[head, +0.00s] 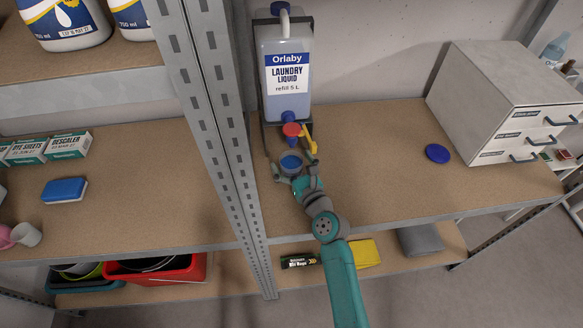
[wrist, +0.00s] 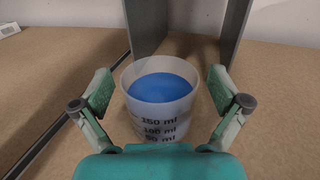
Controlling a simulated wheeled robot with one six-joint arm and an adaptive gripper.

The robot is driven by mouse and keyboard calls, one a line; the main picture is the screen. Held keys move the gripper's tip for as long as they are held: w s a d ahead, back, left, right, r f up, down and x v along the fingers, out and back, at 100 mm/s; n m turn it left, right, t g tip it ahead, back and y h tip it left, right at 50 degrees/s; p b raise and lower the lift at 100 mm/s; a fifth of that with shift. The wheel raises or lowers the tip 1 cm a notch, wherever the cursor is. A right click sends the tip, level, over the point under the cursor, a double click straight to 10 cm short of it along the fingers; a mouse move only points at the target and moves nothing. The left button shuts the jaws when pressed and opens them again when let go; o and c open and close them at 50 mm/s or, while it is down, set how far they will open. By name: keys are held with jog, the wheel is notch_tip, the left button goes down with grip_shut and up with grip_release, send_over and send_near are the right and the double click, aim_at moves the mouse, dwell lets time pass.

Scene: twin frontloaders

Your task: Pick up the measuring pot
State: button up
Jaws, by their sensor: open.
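The measuring pot (wrist: 160,100) is a small translucent cup with ml markings, filled with blue liquid near its top. In the wrist view it stands upright on the brown shelf board, between the two fingers of my open gripper (wrist: 160,92). A gap shows on both sides, so neither finger touches it. In the head view the pot (head: 291,163) stands below the red and yellow tap (head: 293,130) of the laundry liquid container (head: 285,75), with my gripper (head: 292,172) around its front. The lower part of the pot's front is hidden by my gripper in the wrist view.
Grey stand walls (wrist: 147,25) rise close behind the pot. A metal shelf upright (head: 212,110) stands just left. A blue cap (head: 437,153) and a drawer cabinet (head: 510,100) are at the right. The board between is clear. A blue sponge (head: 64,190) lies on the left.

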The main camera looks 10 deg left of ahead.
jog(key=c, duration=1.3)
